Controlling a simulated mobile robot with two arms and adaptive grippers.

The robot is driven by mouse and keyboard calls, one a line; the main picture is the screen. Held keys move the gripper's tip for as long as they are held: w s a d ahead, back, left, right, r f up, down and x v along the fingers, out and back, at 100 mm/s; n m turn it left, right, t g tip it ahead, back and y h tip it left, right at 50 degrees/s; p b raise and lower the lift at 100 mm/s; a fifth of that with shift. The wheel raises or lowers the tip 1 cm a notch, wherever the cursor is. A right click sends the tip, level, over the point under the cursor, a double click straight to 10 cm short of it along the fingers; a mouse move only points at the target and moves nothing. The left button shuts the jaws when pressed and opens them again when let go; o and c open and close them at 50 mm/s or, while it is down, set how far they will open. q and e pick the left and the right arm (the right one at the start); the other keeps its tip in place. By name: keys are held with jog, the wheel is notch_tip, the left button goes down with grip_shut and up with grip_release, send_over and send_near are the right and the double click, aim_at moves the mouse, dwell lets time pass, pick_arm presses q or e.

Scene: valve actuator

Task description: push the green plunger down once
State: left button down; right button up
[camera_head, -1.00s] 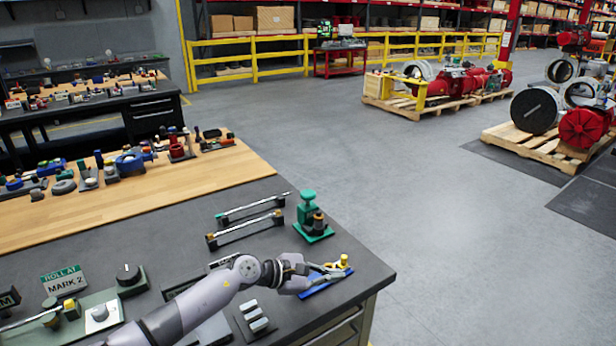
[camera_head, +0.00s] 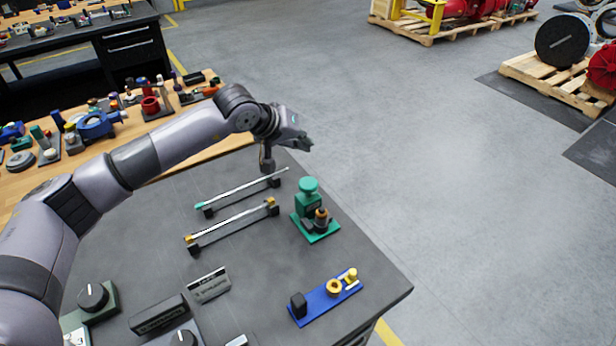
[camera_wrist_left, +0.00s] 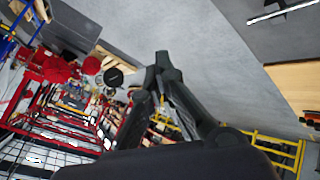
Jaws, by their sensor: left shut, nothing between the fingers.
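The green plunger (camera_head: 308,186) stands upright on its green base plate (camera_head: 322,230) near the right edge of the dark bench. A small dark and copper-coloured part sits on the same plate in front of it. My left gripper (camera_head: 305,145) is up and behind the plunger in the head view, apart from it, over the bench's far edge. Its fingers are shut and empty, and they also show closed together in the left wrist view (camera_wrist_left: 163,62). The plunger is not visible in the left wrist view. My right gripper is not in view.
Two rods on holders, one with a teal end (camera_head: 240,188) and one with yellow ends (camera_head: 232,222), lie left of the plunger. A blue plate with yellow parts (camera_head: 322,302) lies at the front right. Bare bench surrounds the plunger's base.

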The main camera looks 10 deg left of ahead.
pick_arm(q)
jog(key=shift+f, duration=0.55)
jog(key=b, duration=0.1)
send_over(305, 182)
notch_tip(305, 182, down, 5)
jog(key=shift+w+f, duration=0.1)
notch_tip(305, 182, down, 2)
jog(key=shift+f+b, duration=0.15)
jog(key=shift+b, duration=1.1)
jog(key=shift+f+b, duration=0.25)
jog(key=shift+b, duration=0.05)
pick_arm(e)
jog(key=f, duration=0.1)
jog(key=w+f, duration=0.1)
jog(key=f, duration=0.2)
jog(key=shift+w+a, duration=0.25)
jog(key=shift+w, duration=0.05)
pick_arm(q)
jog(key=shift+r, duration=0.1)
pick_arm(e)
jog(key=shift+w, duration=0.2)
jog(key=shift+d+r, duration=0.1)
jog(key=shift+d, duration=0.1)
